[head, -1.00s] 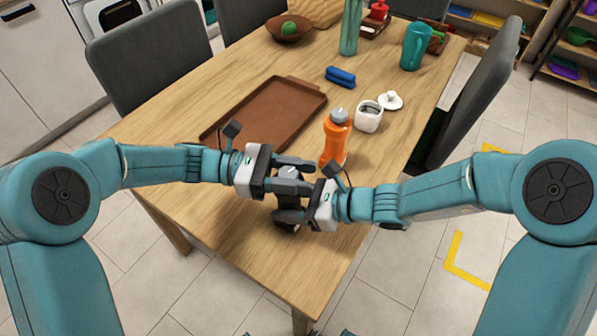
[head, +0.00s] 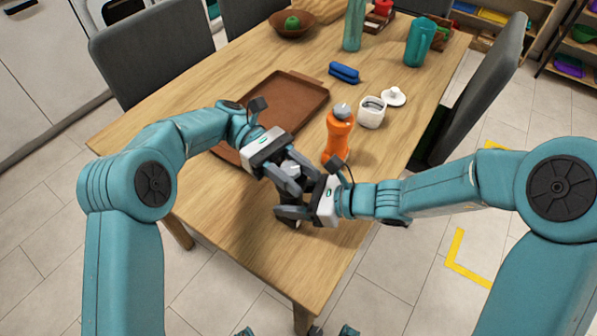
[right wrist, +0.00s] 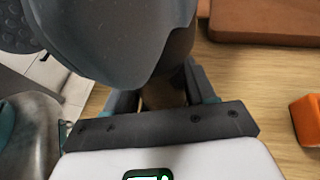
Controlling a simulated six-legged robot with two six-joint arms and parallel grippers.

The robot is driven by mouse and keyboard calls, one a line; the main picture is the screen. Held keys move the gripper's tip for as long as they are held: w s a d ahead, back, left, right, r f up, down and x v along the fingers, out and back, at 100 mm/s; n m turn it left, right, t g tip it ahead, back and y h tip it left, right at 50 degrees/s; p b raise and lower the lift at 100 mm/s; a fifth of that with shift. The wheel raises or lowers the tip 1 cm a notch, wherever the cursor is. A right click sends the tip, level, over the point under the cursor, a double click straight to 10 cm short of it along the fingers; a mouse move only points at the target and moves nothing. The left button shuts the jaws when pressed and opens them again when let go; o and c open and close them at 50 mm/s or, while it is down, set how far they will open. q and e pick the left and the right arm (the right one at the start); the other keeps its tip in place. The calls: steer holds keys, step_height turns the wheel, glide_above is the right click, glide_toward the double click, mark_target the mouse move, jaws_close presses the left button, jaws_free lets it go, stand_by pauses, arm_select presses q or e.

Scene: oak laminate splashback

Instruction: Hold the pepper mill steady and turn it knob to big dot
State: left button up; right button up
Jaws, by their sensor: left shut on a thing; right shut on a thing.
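The dark pepper mill (head: 290,190) stands upright near the front corner of the table in the head view, mostly hidden by my grippers. Its grey knob (head: 291,170) shows on top. My left gripper (head: 296,174) is shut on the knob, coming in from the upper left. My right gripper (head: 293,205) is shut on the mill's body lower down, from the right. In the right wrist view, large dark grey shapes fill the top and hide most of the mill. The dot marks cannot be made out.
An orange bottle (head: 338,135) stands close behind the grippers. A brown tray (head: 285,100) lies to the back left. A white jar (head: 372,112), its lid (head: 394,96) and a blue object (head: 344,73) lie farther back. The table's front edge is near.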

arm_select(q)
steer(key=shift+r, duration=0.15)
steer(key=o, duration=1.1)
steer(key=shift+c, duration=0.2)
steer(key=w+a+n+t+h, duration=0.2)
steer(key=a+n+t+h, duration=0.3)
steer(key=a+n+t, duration=0.55)
steer(key=shift+m+t, duration=0.85)
steer(key=shift+t, duration=0.1)
steer(key=d, duration=1.1)
steer(key=shift+s+d, duration=0.1)
steer(key=shift+s, duration=0.3)
steer(key=c, duration=1)
